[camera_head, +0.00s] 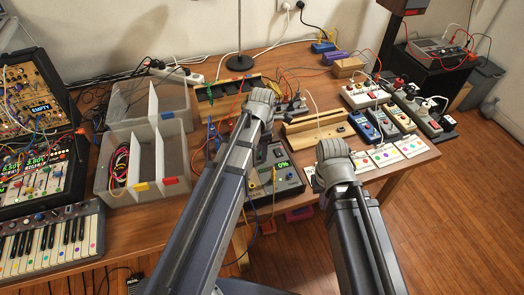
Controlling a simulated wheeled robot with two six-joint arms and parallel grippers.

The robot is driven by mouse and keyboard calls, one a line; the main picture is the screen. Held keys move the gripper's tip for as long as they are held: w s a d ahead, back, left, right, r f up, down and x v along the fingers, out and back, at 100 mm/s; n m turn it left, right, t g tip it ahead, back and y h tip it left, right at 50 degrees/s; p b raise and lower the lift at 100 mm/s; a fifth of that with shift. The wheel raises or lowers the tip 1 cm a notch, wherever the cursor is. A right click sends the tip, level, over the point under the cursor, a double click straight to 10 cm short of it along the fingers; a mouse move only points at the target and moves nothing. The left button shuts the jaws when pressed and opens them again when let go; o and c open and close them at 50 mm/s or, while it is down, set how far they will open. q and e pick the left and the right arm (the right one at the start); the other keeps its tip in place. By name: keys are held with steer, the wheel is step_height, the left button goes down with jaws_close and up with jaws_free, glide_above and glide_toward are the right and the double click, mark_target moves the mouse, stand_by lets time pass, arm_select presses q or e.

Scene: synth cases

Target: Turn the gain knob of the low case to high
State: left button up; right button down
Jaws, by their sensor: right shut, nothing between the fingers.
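Two synth cases stand at the left edge. The lower, black case (40,182) has green display readings, cables and a row of small knobs; I cannot tell which knob is gain or where it points. The upper, wooden case (38,95) shows "EMPTY" on its display. My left gripper (263,97) is over the middle of the table, well to the right of both cases; its fingers are too hidden to tell if it is open. My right gripper (333,150) is shut and empty near the table's front right, farther from the cases.
A keyboard (50,238) lies in front of the low case. Grey bins (146,183) stand between the cases and my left arm. A box with a "0%" display (275,181) is partly behind my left arm. Power strips, pedals and cables crowd the right side.

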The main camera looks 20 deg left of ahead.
arm_select(q)
jaws_close()
steer(key=shift+m, duration=0.4)
steer(key=m, duration=0.5)
steer(key=shift+m, duration=0.4)
steer(key=m, duration=0.9)
steer(key=shift+m, duration=0.4)
steer(key=m, duration=0.3)
steer(key=shift+m, duration=0.4)
steer(key=m, duration=0.6)
steer(key=shift+m, duration=0.3)
